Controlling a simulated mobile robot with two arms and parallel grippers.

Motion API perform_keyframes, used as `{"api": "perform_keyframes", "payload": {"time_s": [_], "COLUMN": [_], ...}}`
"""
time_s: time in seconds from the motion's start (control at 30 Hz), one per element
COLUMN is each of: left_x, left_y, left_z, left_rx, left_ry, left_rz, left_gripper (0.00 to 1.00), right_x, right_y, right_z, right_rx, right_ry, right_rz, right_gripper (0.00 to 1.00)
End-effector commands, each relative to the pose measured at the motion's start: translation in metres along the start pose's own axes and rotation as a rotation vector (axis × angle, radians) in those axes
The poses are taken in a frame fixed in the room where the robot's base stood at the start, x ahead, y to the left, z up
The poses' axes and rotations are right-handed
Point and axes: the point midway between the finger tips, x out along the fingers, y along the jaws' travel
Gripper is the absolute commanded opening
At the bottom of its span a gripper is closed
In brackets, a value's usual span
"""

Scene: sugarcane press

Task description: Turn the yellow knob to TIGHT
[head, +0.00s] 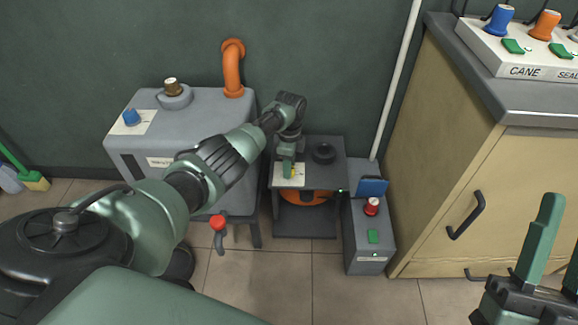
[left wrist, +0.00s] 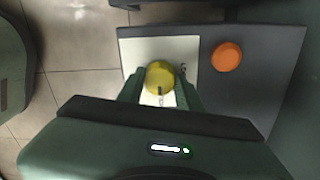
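The yellow knob (left wrist: 160,75) sits on a white label plate (left wrist: 150,48) on the machine's dark top. A small mark shows at its lower edge in the left wrist view; the label's text is not readable there. My left gripper (head: 287,168) points down over this plate (head: 291,181) and hides the knob in the head view. In the left wrist view its two fingers (left wrist: 161,88) stand either side of the knob, very close; I cannot tell whether they press on it. My right gripper (head: 556,255) is at the lower right, its fingers apart and empty.
A grey box with a red button (head: 372,206) and green switch (head: 373,236) stands right. A grey tank (head: 205,110) with an orange pipe (head: 233,68) is left. A wooden cabinet (head: 455,170) stands far right.

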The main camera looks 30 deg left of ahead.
Motion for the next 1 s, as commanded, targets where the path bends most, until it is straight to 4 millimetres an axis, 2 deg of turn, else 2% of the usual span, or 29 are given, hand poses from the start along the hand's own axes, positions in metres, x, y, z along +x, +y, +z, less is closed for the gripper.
{"api": "perform_keyframes", "payload": {"time_s": [0.03,0.07,0.1,0.47,0.57,0.77,1.0], "left_x": [-0.001,0.0,0.0,-0.002,-0.007,-0.025,-0.05], "left_y": [0.0,0.0,0.0,0.0,0.0,0.0,0.0], "left_z": [-0.002,-0.001,-0.001,0.0,0.0,0.0,-0.001], "left_rx": [0.003,0.003,0.002,0.0,0.0,0.0,0.001], "left_ry": [0.002,0.002,0.002,0.001,0.001,0.001,0.001], "left_rz": [0.0,0.0,0.0,0.0,-0.001,-0.001,-0.001], "left_gripper": [0.46,0.55,0.57,0.57,0.57,0.57,0.57], "right_x": [0.0,0.0,0.0,0.001,0.002,-0.003,-0.026], "right_y": [0.0,0.0,0.0,0.0,0.002,0.006,0.014], "right_z": [0.0,0.0,0.0,0.001,0.012,0.049,0.097], "right_rx": [0.0,0.0,0.0,0.0,-0.005,-0.014,-0.025], "right_ry": [0.0,0.0,0.0,-0.007,-0.071,-0.277,-0.565], "right_rz": [0.0,0.0,0.0,0.0,0.002,0.011,0.026], "right_gripper": [0.36,0.36,0.36,0.36,0.36,0.36,0.36]}}
